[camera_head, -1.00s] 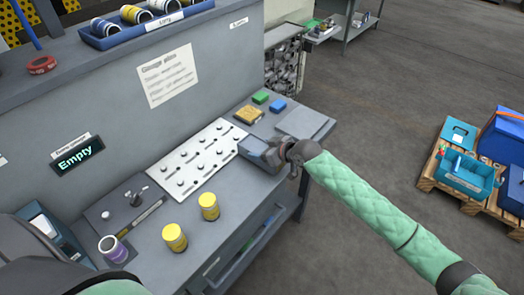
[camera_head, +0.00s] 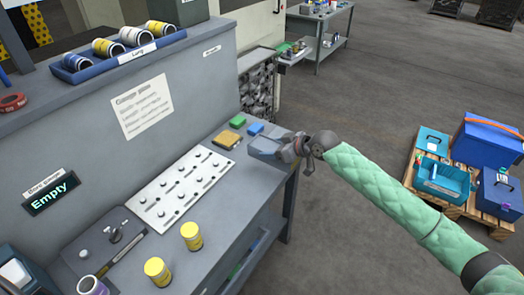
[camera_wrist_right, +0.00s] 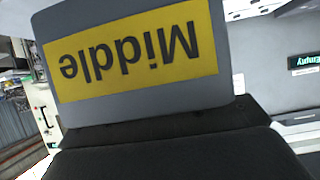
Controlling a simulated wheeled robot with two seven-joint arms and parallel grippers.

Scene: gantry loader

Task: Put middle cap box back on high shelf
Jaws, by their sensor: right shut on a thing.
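The middle cap box is a grey box with a yellow label reading "Middle"; it fills the upper part of the right wrist view (camera_wrist_right: 205,100), with the lettering upside down. My right gripper (camera_head: 287,150) is shut on it. In the head view the box shows as a small blue-grey shape (camera_head: 262,146) at the bench's far right corner, partly hidden by the gripper. I cannot tell whether it touches the bench. The raised ledge (camera_head: 60,95) of the grey bench runs along the upper left. My left gripper is not in view.
The bench top holds a white pegged plate (camera_head: 183,187), two yellow cans (camera_head: 191,236), and green, blue and yellow blocks (camera_head: 238,122). A blue tray (camera_head: 125,58) of cans sits on the ledge. A pallet (camera_head: 462,209) with blue boxes stands on the right floor.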

